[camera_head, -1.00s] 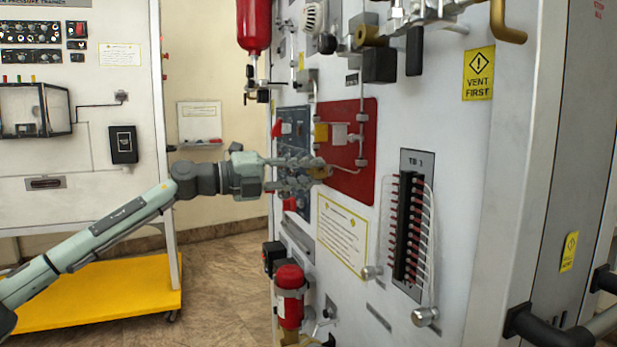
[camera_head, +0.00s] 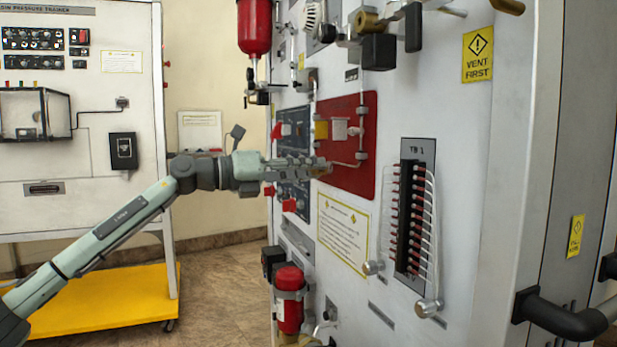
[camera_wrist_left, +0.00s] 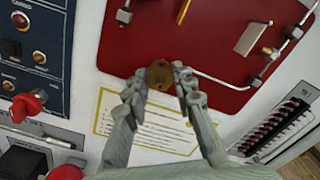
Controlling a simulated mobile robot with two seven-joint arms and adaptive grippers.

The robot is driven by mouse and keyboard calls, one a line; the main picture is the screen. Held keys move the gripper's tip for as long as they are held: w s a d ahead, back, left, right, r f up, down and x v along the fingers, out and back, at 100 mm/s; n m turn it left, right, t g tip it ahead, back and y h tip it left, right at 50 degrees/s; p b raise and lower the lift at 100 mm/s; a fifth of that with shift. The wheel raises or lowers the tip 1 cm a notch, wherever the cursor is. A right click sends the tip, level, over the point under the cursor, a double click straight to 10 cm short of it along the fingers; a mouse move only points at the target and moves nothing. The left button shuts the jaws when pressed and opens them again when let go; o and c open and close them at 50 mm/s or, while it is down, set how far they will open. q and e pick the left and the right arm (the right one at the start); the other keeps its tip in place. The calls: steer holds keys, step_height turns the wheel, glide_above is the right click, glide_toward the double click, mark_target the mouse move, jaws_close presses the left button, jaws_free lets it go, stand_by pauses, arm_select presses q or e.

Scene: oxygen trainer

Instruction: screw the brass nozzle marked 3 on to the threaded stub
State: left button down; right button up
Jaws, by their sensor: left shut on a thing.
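My left gripper (camera_head: 320,168) reaches in from the left to the lower left part of the red panel (camera_head: 368,185). It is shut on the brass nozzle (camera_head: 327,169), a small piece between its fingertips. In the left wrist view the brass nozzle (camera_wrist_left: 159,75) shows between the two fingertips, in front of the red panel's lower edge. Its number cannot be read. The threaded stub cannot be made out; the nozzle and fingers may hide it. Whether the nozzle touches the stub cannot be told. My right gripper is out of view.
A thin bent pipe (camera_head: 346,164) runs on the red panel close to the fingertips. A blue switch panel (camera_head: 295,130) with red knobs stands left of it. A notice card (camera_head: 342,232) is below. A terminal strip (camera_head: 411,215) is at right.

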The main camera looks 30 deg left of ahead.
arm_select(q)
steer(key=shift+f+m+b, duration=0.2)
steer(key=shift+m+b, duration=0.55)
steer(key=shift+m, duration=0.25)
steer(key=shift+r+m, duration=0.1)
steer(key=shift+m, duration=0.5)
steer(key=shift+r, duration=0.1)
steer(key=shift+m+b, duration=0.5)
steer(key=shift+m, duration=0.3)
steer(key=c, duration=1.3)
jaws_free()
